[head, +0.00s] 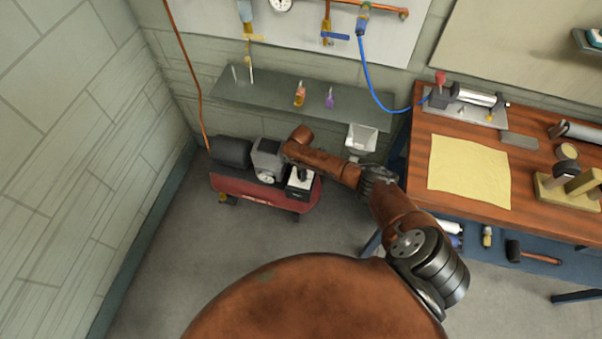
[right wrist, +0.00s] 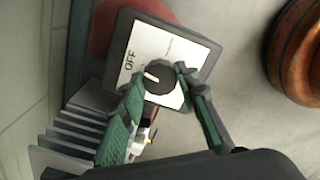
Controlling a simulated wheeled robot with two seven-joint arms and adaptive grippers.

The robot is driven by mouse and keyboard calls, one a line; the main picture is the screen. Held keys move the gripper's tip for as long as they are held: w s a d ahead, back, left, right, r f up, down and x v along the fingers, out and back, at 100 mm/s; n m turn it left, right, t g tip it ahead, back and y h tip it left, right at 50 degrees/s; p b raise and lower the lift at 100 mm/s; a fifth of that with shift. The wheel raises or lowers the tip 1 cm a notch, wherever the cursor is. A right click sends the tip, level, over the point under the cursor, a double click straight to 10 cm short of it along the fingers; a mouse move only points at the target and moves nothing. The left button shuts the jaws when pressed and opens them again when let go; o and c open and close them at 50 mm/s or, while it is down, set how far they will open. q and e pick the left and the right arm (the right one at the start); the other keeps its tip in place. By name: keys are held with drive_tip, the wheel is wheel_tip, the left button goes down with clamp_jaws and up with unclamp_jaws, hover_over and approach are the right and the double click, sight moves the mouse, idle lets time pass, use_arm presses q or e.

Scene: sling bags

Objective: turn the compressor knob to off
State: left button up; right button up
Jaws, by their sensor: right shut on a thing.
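The compressor (head: 262,192), with a red tank, black motor and grey pump, stands on the floor near the wall. Its switch box (head: 299,185) has a white top plate. In the right wrist view the black round knob (right wrist: 160,79) sits on that plate, its white pointer line towards the left. The printed word OFF (right wrist: 130,60) is on the plate, up and left of the knob. My right gripper (right wrist: 160,77) is shut on the knob, one green finger on each side. In the head view its fingers are small and hard to make out. My left gripper is not in view.
A wooden workbench (head: 400,180) with a yellow cloth (head: 468,171) and tools is on the right. A grey shelf (head: 285,97) with small bottles hangs above the compressor. A pale hopper-like container (head: 361,138) stands beside my right arm. The floor in front is clear.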

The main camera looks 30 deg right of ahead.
drive_tip(key=shift+n, duration=0.9)
drive_tip(key=o, duration=1.2)
drive_tip(key=shift+c, duration=0.2)
drive_tip(key=shift+r, duration=3.75)
